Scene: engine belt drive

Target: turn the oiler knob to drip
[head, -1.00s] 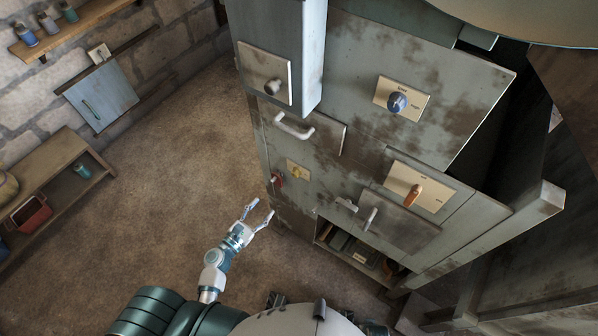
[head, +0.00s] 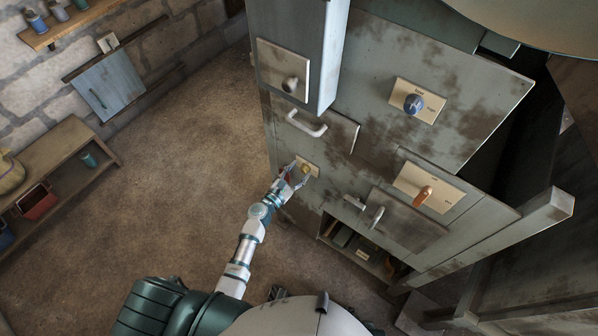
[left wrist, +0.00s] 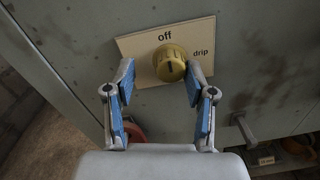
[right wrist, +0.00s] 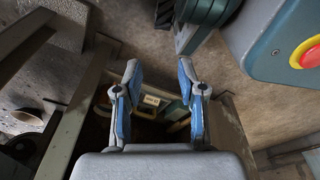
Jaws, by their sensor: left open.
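The oiler knob (left wrist: 169,62) is a round yellow knob on a cream plate (left wrist: 143,51) marked "off" at the top and "drip" at the right in the left wrist view. A dark mark shows on the lower front of the knob. In the head view the knob (head: 306,170) sits low on the left of the grey-green machine front. My left gripper (left wrist: 158,80) is open, its two fingers just short of the knob and on either side of it. In the head view my left gripper (head: 297,172) is at the knob's plate. My right gripper (right wrist: 160,75) is open and empty.
A red part (left wrist: 134,133) lies behind the left finger in the left wrist view. A white handle (head: 306,123) is above the knob. A blue knob (head: 413,103) and an orange lever (head: 423,194) are farther right. Open floor (head: 180,180) lies left.

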